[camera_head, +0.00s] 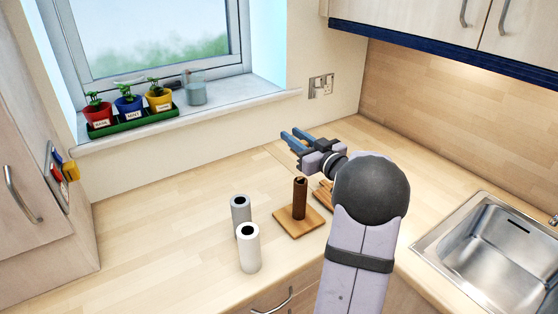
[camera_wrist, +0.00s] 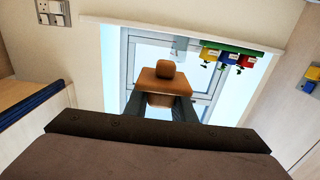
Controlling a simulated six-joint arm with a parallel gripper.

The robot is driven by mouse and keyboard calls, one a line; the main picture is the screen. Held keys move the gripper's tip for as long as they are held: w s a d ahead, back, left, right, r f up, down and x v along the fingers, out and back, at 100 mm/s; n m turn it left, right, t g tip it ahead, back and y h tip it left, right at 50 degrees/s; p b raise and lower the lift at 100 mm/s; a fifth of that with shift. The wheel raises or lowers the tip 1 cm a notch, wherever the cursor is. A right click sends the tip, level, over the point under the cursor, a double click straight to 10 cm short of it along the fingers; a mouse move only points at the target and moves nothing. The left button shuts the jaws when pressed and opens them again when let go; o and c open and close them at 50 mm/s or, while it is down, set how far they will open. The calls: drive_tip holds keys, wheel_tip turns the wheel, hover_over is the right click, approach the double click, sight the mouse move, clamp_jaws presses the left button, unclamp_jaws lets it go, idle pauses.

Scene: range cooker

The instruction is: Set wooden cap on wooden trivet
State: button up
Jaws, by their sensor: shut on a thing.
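In the wrist view, the wooden cap (camera_wrist: 162,88) is an orange-brown block with a rounded knob, held between the two fingers of my gripper (camera_wrist: 158,108). In the head view, my gripper (camera_head: 294,141) is raised above the back of the worktop, fingers pointing left toward the window; I cannot make out the cap there. A square wooden trivet (camera_head: 285,228) lies on the worktop with a dark brown cylinder (camera_head: 299,200) standing on it. A second wooden square (camera_head: 321,194) lies behind it, mostly hidden by my arm.
A grey cylinder (camera_head: 240,212) and a white cylinder (camera_head: 249,252), each with a dark hole on top, stand left of the trivet. The sink (camera_head: 495,245) is at right. Plant pots and a glass (camera_head: 195,90) stand on the windowsill. The left worktop is clear.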

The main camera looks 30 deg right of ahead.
wheel_tip(320, 180, down, 10)
drive_tip(key=p, duration=0.2)
drive_tip(key=shift+r+p, duration=0.2)
drive_tip(key=shift+p, duration=0.15)
idle(0.4)
drive_tip(key=shift+f+b, duration=0.3)
drive_tip(key=o, duration=1)
drive_tip(key=shift+r, duration=0.1)
drive_tip(key=shift+p, duration=0.3)
